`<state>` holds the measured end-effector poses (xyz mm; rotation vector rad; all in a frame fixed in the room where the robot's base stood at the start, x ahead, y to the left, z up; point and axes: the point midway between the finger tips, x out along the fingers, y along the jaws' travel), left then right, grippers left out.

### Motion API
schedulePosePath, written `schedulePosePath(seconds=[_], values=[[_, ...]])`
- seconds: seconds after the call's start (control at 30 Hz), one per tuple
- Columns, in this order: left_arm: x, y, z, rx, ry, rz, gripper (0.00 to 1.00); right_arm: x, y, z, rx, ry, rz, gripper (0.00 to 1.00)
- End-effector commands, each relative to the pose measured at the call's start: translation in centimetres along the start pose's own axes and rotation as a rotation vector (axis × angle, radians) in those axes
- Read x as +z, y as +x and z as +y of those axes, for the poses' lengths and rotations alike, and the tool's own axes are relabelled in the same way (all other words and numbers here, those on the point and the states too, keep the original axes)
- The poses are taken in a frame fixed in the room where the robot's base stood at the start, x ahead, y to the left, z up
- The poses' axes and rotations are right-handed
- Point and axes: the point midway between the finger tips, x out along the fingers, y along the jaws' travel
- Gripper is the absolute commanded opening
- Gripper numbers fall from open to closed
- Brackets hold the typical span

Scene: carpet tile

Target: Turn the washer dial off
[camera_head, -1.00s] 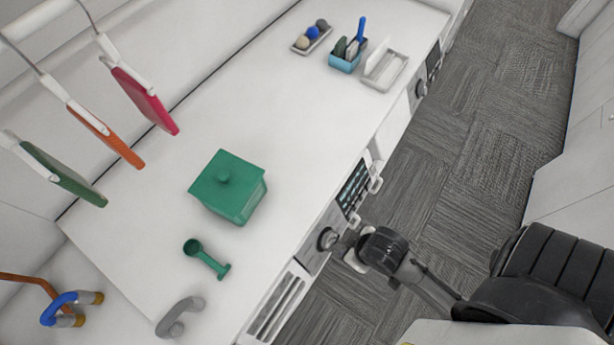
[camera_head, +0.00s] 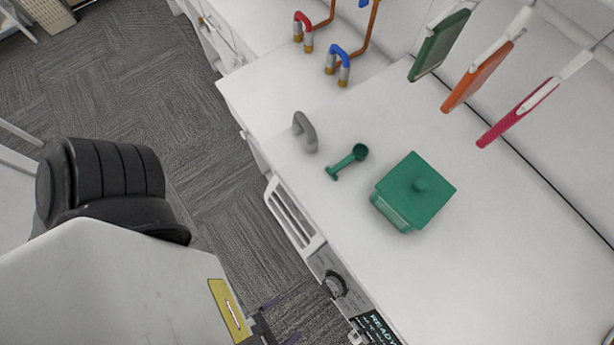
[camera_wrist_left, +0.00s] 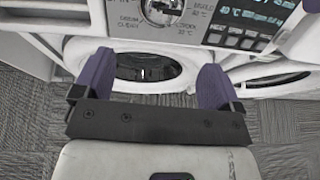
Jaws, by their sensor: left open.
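The washer dial (camera_head: 334,285) is a round knob on the grey control panel at the bottom of the head view. It also shows at the top of the left wrist view (camera_wrist_left: 160,12), partly cut off, with printed settings around it. I cannot tell which setting it points at. My left gripper (camera_head: 287,319) is open and empty, with purple fingers, just to the left of the panel in the head view. In the left wrist view my left gripper (camera_wrist_left: 157,60) is apart from the dial, which sits beyond the fingertips. My right gripper is out of view.
A washer display (camera_head: 378,328) reads "READY". A round washer door (camera_wrist_left: 145,70) is below the panel. On the worktop stand a green lidded box (camera_head: 405,195), a green scoop (camera_head: 347,162) and a grey handle (camera_head: 305,132). Coloured boards (camera_head: 480,78) hang at the back.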

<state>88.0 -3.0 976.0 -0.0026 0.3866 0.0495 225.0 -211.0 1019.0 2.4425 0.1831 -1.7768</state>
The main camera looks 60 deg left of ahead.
Motion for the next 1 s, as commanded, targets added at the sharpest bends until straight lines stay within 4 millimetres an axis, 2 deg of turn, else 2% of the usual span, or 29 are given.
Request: schedulePosePath(seconds=[0.27, 0.37, 0.8, 1.0], values=[[0.1, 0.8, -0.1, -0.005, 0.126, 0.002, 0.9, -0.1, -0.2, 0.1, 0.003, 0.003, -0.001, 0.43], [0.2, 2.1, -0.1, -0.004, 0.128, 0.0, 0.9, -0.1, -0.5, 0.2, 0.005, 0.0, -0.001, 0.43], [0.1, 10.1, -0.2, -0.004, 0.125, 0.001, 0.9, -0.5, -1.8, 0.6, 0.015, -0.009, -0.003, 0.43], [0.1, 12.5, -0.2, -0.005, 0.125, 0.001, 0.9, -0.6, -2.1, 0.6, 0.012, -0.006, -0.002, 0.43]])
